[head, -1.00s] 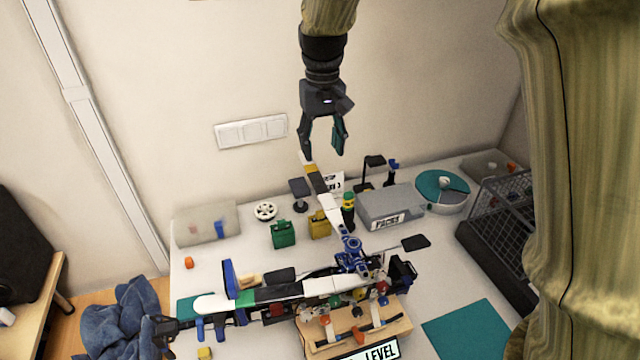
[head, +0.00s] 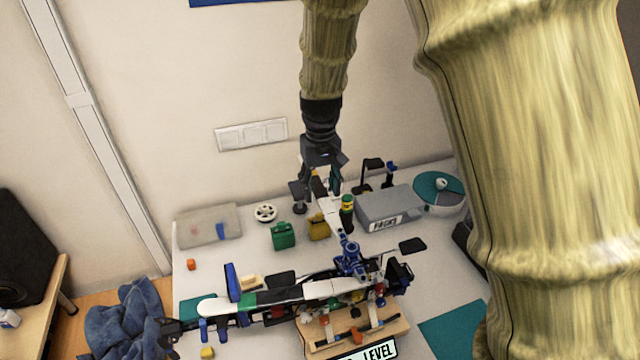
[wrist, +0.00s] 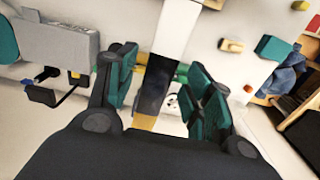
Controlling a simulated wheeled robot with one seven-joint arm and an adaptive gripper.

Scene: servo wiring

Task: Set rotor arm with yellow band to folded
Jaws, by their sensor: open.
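The rotor arm with the yellow band (wrist: 145,121) is a white bar with a black section near its end. In the head view this rotor arm (head: 334,215) reaches up and back from the blue hub (head: 351,259). My gripper (wrist: 162,92) is open, with its teal-padded fingers on either side of the arm's black section in the wrist view. Gaps show between the pads and the bar. In the head view my gripper (head: 320,188) is down over the arm's outer end and partly hides it.
Another rotor arm with a green band (head: 246,299) extends left from the frame. A green box (head: 283,235), a yellow box (head: 318,227), a green-yellow cylinder (head: 347,206) and a grey parts box (head: 388,209) stand close behind. A wooden stand (head: 356,330) is in front.

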